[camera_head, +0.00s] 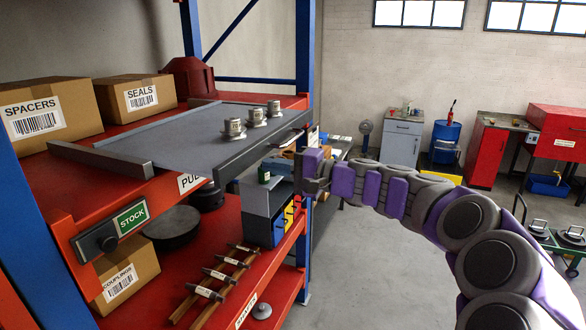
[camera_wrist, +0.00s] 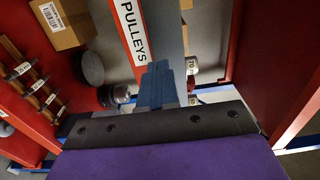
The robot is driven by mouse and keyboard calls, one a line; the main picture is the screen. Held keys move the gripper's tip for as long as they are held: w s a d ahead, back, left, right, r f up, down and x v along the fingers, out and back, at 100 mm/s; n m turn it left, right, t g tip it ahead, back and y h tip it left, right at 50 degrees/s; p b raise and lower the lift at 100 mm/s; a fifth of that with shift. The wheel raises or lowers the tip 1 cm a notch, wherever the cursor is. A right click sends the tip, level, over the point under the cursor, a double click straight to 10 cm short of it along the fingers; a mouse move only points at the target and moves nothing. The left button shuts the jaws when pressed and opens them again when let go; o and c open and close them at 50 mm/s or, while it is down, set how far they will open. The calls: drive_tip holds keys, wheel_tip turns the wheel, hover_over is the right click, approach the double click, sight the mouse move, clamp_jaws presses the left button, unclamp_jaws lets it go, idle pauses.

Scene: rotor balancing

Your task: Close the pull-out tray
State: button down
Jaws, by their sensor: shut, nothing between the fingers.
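The pull-out tray (camera_head: 190,125) is a flat grey plate with dark rails on the upper red shelf. Its dark front rail (camera_head: 262,146) sticks out past the shelf's front edge, so the tray stands partly out. Several small metal hubs (camera_head: 234,129) stand upright near its front right part. My gripper (camera_head: 304,168) is shut and empty, in front of the tray's right front end and a little below it in the picture. In the wrist view the closed fingers (camera_wrist: 157,84) point toward the tray front (camera_wrist: 168,38); whether they touch it I cannot tell.
Boxes marked SPACERS (camera_head: 37,112) and SEALS (camera_head: 138,96) stand behind the tray on the left. A blue upright (camera_head: 305,50) rises at the shelf's right end. Open floor (camera_head: 380,270) lies to the right.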

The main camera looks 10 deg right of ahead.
sight(251, 162)
drive_tip(key=shift+w+a, duration=0.3)
drive_tip(key=shift+a, duration=0.2)
drive_tip(key=shift+w+a, duration=0.2)
drive_tip(key=shift+a, duration=0.9)
drive_tip(key=shift+d, duration=0.2)
drive_tip(key=shift+w+a, duration=0.3)
drive_tip(key=shift+w, duration=0.15)
drive_tip(key=x, duration=1.5)
drive_tip(key=shift+a, duration=0.25)
